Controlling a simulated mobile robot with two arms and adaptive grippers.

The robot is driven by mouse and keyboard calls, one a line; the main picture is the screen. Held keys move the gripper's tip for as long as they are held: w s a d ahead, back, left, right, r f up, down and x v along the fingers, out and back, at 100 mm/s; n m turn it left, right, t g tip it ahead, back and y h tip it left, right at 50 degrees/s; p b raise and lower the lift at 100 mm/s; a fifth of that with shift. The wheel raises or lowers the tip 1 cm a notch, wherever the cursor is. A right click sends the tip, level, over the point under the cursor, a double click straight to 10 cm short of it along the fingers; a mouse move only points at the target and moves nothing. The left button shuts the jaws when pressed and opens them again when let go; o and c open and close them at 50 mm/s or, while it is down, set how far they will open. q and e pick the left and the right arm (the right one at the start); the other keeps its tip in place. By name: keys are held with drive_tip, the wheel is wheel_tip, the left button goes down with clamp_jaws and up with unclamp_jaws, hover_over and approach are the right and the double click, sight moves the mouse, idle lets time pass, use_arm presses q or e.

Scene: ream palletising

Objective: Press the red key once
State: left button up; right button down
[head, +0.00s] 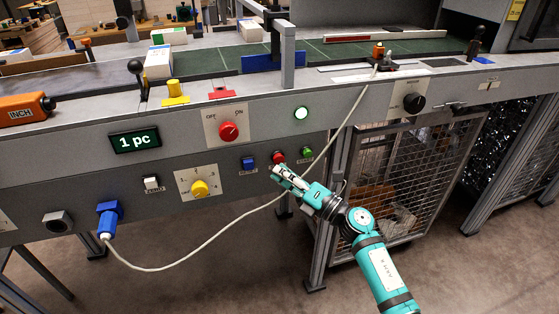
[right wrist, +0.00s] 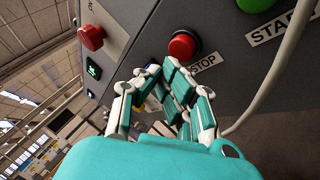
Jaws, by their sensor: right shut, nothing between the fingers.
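The red key (head: 279,157) is a round push button on the front of the grey panel, between a blue key and a green key. In the right wrist view the red key (right wrist: 183,45) stands out on a dark collar above a "STOP" label. My right gripper (head: 277,170) is shut and empty, its fingertips just below the red key in the head view. In the right wrist view the fingers (right wrist: 160,72) point towards the panel, close below the key; I cannot tell whether they touch it. My left gripper is not in view.
A green key (head: 307,152) and a blue key (head: 248,164) flank the red one. A red rotary knob (head: 229,131) sits above left. A pale cable (head: 225,229) hangs across the panel close to my right gripper.

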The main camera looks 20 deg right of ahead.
drive_tip(key=shift+w, duration=0.2)
idle(0.7)
drive_tip(key=shift+w, duration=0.25)
drive_tip(key=shift+w+b, duration=0.35)
drive_tip(key=shift+w, duration=0.05)
idle(0.6)
drive_tip(key=shift+s, duration=0.15)
drive_tip(key=shift+s+p, duration=0.35)
drive_tip(key=shift+s, duration=0.35)
drive_tip(key=s+p, duration=0.1)
drive_tip(key=s, duration=0.4)
drive_tip(key=shift+d, duration=0.1)
idle(0.3)
